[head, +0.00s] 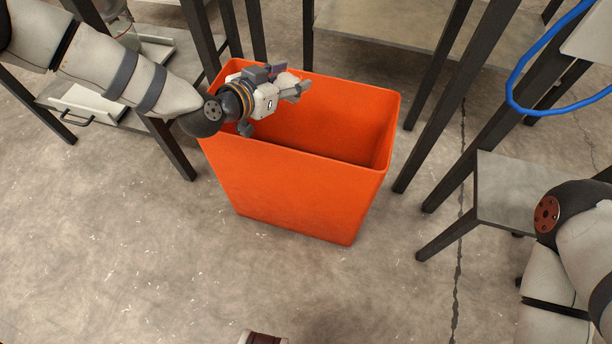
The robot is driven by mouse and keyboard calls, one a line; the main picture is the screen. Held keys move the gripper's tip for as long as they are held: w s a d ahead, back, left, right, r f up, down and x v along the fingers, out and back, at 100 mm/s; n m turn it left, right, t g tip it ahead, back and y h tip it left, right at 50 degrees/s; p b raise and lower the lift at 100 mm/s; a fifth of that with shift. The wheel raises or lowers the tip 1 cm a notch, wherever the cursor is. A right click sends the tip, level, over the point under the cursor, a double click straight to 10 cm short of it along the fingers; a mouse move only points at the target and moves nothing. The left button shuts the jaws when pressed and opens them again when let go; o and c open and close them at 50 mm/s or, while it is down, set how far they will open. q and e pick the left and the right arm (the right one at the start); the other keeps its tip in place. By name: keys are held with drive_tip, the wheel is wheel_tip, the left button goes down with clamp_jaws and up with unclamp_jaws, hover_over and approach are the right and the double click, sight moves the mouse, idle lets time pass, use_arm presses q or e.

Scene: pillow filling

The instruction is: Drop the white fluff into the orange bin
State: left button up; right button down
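The orange bin (292,195) stands upright on the floor in the middle of the head view, with its top open. My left gripper (300,90) reaches in from the left over the bin's opening, near its left rim. Its fingers point right and are small in the picture, so I cannot tell whether they are open or shut. I see no white fluff at the fingers, in the visible part of the bin or on the floor. The bottom of the bin is hidden by its front wall. My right gripper is out of view; only my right arm shows at the right edge.
Dark-legged tables (345,20) stand behind the bin. A grey low shelf (506,190) is at the right and a white drawer with a handle (90,104) at the left. A blue hoop (516,83) hangs at upper right.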

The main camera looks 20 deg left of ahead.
use_arm(q)
drive_tip(key=shift+o, duration=1.2)
drive_tip(key=v, duration=1.2)
